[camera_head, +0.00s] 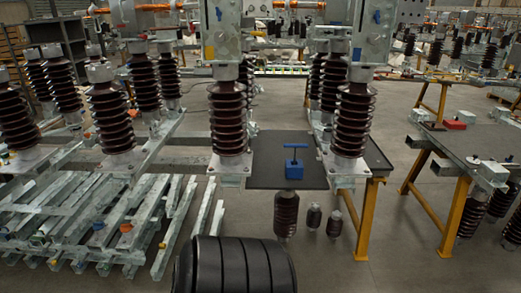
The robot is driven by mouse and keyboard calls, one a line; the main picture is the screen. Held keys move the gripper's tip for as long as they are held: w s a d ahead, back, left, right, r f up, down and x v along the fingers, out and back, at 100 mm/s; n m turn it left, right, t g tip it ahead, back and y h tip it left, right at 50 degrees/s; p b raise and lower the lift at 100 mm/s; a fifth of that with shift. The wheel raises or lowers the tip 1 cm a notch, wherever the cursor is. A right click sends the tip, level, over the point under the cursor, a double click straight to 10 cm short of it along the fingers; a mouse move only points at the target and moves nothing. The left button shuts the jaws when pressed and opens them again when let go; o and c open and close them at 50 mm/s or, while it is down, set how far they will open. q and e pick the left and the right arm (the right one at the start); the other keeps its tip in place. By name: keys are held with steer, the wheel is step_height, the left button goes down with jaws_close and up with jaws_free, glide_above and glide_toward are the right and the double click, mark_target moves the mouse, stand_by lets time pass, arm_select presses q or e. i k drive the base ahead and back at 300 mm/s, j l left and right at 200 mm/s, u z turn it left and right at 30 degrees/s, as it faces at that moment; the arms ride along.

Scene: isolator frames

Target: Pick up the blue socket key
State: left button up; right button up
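A blue T-shaped key (295,147) stands upright with its crossbar on top. Its stem goes down to a bright blue block (294,170), and its lower end is hidden there. The block sits on a dark tabletop (265,153) in the middle of the view, between two brown ribbed insulator columns. Neither of my grippers is in view.
The left insulator column (228,118) and right insulator column (354,118) flank the block. Yellow legs (367,220) support the table's right side. Metal beams (90,215) lie at the lower left. Another table (470,143) stands at the right, with open floor between.

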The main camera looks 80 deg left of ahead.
mark_target(295, 145)
steer(key=u, duration=2.3)
